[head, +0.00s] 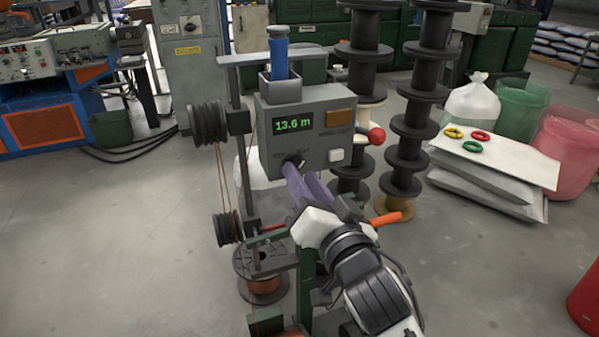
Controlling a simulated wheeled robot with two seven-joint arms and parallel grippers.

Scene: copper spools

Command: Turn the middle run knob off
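The grey control box (318,103) on the winding machine carries a green display reading 13.6 m. The dark run knob (294,160) is low on its front face, under small lettering too blurred to read surely. My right gripper (297,170) reaches up from the lower right, with its two purple fingers just below and in front of the knob. The fingers cover part of the knob. I cannot tell whether they touch it or how far apart their tips are. My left gripper is out of view.
A white button (336,155) and a red ball-ended lever (376,136) are right of the knob. An orange handle (386,219) sticks out beside my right wrist. Black spools (407,155) stand stacked behind. Clear floor (110,240) lies to the left.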

